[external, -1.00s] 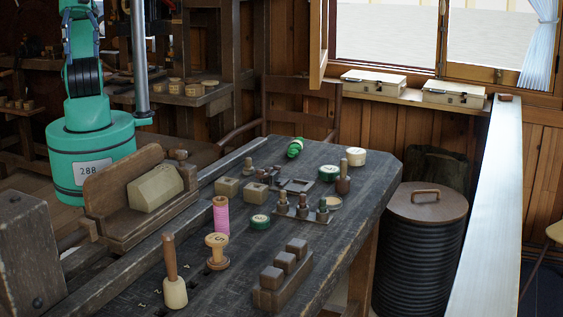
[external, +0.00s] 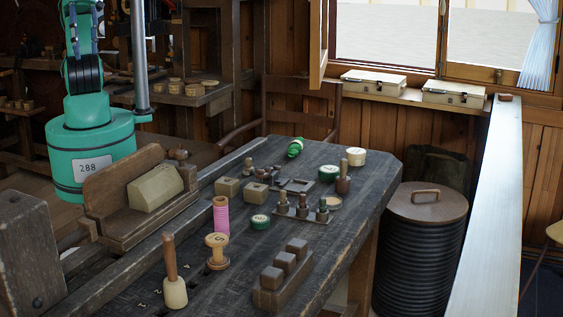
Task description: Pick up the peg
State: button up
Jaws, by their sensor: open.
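Several small dark pegs with brownish tops stand in a row on a flat plate (external: 305,217) in the middle right of the workbench. The left one (external: 283,203), the middle one (external: 302,206) and the right one (external: 322,211) are upright. Another dark peg-like piece with a paler top (external: 343,178) stands behind them. I cannot tell which one is the peg of the task. My green arm rises at the left edge of the picture, and its end is out of view, so my gripper does not show.
A ribbed bin (external: 420,250) stands at right.

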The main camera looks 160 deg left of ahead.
jog(key=w+a+r+g+p, duration=0.2)
jog(key=w+a+p, duration=0.2)
jog(key=w+a, duration=0.75)
jog(key=w+a+f+g+p, duration=0.1)
jog(key=w+a+f+p, duration=0.35)
jog(key=w+a, duration=0.75)
jog(key=g+p, duration=0.2)
jog(key=p, duration=0.3)
send_over(283, 190)
notch_tip(283, 190, down, 26)
jog(key=shift+d+r, duration=0.1)
jog(key=shift+d, duration=0.05)
jog(key=shift+f, duration=4.25)
jog(key=shift+f, duration=0.15)
jog(key=shift+w+f+p, duration=0.15)
jog(key=shift+f+p, duration=0.5)
jog(key=shift+f, duration=1.8)
